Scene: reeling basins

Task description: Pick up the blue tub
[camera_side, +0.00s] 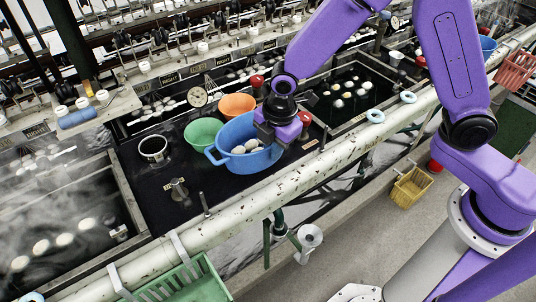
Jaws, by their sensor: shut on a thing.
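The blue tub (248,163) stands upright on the black worktop between the two basins, with several white cocoons (246,147) inside it. One handle shows at its left rim. My gripper (269,135) is at the tub's right rim, pointing down, and is shut on that rim. The fingertips are partly hidden by the tub wall and the gripper body. Whether the tub's base touches the worktop is hard to tell.
A green bowl (203,133) and an orange bowl (238,105) stand close behind the tub. A metal cup (153,149) and a valve (178,189) are to its left. A thick white pipe (330,172) runs along the front. Steaming basins lie on both sides.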

